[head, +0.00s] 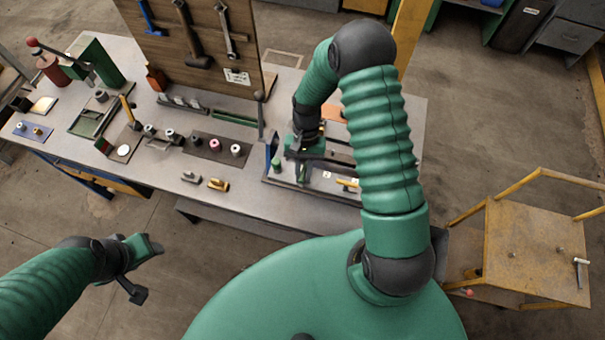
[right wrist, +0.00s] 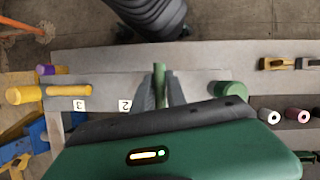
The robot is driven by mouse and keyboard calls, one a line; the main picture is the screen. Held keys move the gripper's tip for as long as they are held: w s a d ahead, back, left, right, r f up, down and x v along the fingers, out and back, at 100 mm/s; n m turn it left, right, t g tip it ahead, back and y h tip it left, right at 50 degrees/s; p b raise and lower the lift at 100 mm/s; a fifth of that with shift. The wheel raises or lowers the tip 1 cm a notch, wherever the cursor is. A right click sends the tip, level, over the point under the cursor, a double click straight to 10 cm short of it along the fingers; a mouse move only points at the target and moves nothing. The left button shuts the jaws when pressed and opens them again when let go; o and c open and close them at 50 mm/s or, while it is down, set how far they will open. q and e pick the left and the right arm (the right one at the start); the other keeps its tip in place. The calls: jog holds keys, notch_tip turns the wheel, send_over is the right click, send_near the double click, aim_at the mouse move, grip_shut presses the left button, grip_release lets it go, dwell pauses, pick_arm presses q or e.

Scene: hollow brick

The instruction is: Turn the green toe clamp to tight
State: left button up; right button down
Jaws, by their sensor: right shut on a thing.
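My right gripper (head: 303,172) reaches down over the fixture plate (head: 272,180) at the right part of the bench. In the right wrist view its fingers (right wrist: 161,92) are shut on a slim green handle (right wrist: 160,74), which looks like part of the green toe clamp. A thick green knob (right wrist: 228,90) stands to the right of the fingers, apart from them; it also shows in the head view (head: 277,165). The gripper body hides the lower part of the clamp. My left gripper (head: 143,270) is open and empty, away from the bench.
A yellow clamp handle (right wrist: 68,91) and a purple knob (right wrist: 45,70) are left of the fingers, near labels "2" and "3". Several small parts (head: 214,145) and a tool board (head: 200,50) are on the bench. A yellow cart (head: 535,250) stands at right.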

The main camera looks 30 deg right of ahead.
jog(key=shift+w+d, duration=0.1)
jog(key=shift+w, duration=0.1)
dwell(0.3)
jog(key=c, duration=1.4)
grip_release()
jog(key=shift+c, duration=0.2)
jog(key=shift+o, duration=0.3)
jog(key=shift+d, duration=0.1)
jog(key=shift+f, duration=0.1)
jog(key=shift+w+d+r, duration=0.15)
jog(key=shift+r, duration=0.2)
jog(key=b+v, duration=0.4)
jog(key=v, duration=1.2)
jog(key=shift+w, duration=0.2)
jog(key=shift+s, duration=0.1)
